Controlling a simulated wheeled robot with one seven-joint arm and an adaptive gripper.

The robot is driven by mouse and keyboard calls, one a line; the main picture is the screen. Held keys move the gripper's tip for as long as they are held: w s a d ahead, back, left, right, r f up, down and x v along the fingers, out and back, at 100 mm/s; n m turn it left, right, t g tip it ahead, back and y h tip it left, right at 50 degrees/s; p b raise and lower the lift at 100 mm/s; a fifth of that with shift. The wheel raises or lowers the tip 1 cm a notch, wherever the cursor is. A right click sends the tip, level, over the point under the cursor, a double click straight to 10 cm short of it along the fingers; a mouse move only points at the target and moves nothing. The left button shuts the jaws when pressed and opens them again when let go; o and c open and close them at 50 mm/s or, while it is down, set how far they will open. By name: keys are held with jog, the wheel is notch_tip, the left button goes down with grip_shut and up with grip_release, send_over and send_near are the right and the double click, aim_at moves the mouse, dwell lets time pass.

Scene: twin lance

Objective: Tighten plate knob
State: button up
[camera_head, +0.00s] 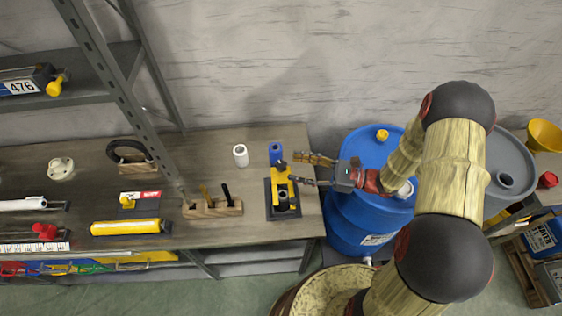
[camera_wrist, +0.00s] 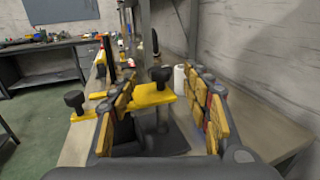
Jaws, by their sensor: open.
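A yellow plate (camera_head: 281,188) sits on a dark-based fixture (camera_head: 270,212) near the bench's right end. In the wrist view the yellow plate (camera_wrist: 150,95) carries a black knob (camera_wrist: 161,75), seen between my fingers; a second black knob (camera_wrist: 74,99) stands at its left side. My gripper (camera_head: 297,169) is open at the fixture's right side, its two fingers pointing left. In the wrist view my gripper (camera_wrist: 158,88) has a yellow-padded finger on either side of the nearer-centre knob, with visible gaps. Contact with the knob does not show. The fixture's lower part is partly hidden by my left finger.
A blue cylinder (camera_head: 276,152) stands just behind the plate, and a white roll (camera_head: 240,155) behind left. A wooden tool block (camera_head: 212,208) is to the left. A blue drum (camera_head: 352,222) stands right of the bench (camera_head: 165,235). A shelf post (camera_head: 120,95) rises at left.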

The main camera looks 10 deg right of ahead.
aim_at(281, 165)
jog(key=x, duration=0.6)
jog(key=shift+c, duration=1)
jog(key=c, duration=1)
jog(key=shift+o, duration=0.2)
jog(key=shift+r+m+t+h+p, duration=0.1)
jog(key=shift+m+t+h+p, duration=0.6)
jog(key=shift+m+t, duration=0.65)
jog(key=shift+m+t+h, duration=0.85)
jog(key=shift+t+h, duration=0.15)
jog(key=shift+t, duration=0.65)
jog(key=shift+d, duration=0.1)
jog(key=o, duration=1.2)
jog(key=shift+c, duration=0.2)
